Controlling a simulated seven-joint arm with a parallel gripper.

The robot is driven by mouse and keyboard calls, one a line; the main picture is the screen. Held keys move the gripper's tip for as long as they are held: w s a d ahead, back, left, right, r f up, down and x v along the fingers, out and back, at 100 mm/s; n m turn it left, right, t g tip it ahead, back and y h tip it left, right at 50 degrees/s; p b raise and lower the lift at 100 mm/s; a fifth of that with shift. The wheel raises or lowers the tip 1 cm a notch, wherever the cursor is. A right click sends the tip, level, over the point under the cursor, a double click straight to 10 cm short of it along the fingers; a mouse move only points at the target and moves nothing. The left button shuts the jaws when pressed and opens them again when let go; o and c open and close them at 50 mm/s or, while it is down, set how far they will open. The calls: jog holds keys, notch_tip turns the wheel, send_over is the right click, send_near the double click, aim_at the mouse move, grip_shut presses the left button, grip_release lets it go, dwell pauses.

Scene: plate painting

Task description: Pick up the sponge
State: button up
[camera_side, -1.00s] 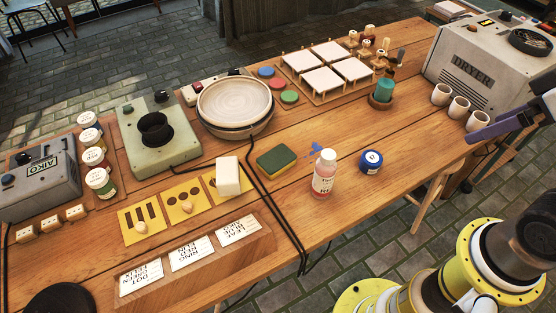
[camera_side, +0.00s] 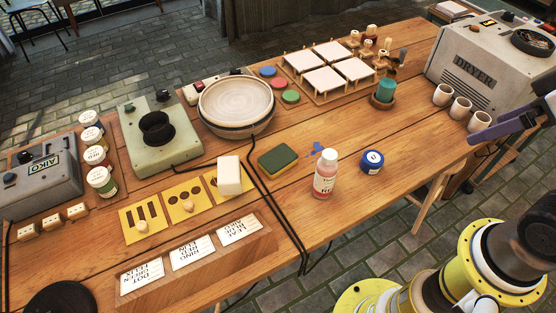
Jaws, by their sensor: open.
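The sponge (camera_side: 278,161), green with a yellow side, lies flat on the wooden table near its middle, just right of a black cable. My gripper (camera_side: 497,123) shows only in part at the right edge, as a purple finger-like bar above the table's right end. It is open and well to the right of the sponge, not touching it. The rest of it is cut off by the frame edge.
A round turntable (camera_side: 236,103) is behind. Bare wood lies in front of the sponge.

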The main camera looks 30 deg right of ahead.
jog(key=w+a+r+n, duration=0.1)
jog(key=w+r+n, duration=0.7)
jog(key=w+r, duration=0.15)
jog(key=n+g+h, duration=0.2)
jog(key=n+g, duration=0.3)
jog(key=n, duration=0.7)
send_over(278, 157)
jog(key=a, duration=0.1)
notch_tip(278, 157, down, 32)
jog(key=shift+a+r, duration=0.1)
jog(key=shift+a, duration=0.05)
jog(key=shift+d+f, duration=0.15)
jog(key=shift+f, duration=0.9)
jog(key=shift+d+f, duration=0.2)
jog(key=shift+f, duration=0.85)
jog(key=shift+d+f, duration=0.15)
jog(key=shift+f, duration=0.9)
jog(key=c, duration=1.2)
jog(key=shift+o, duration=0.2)
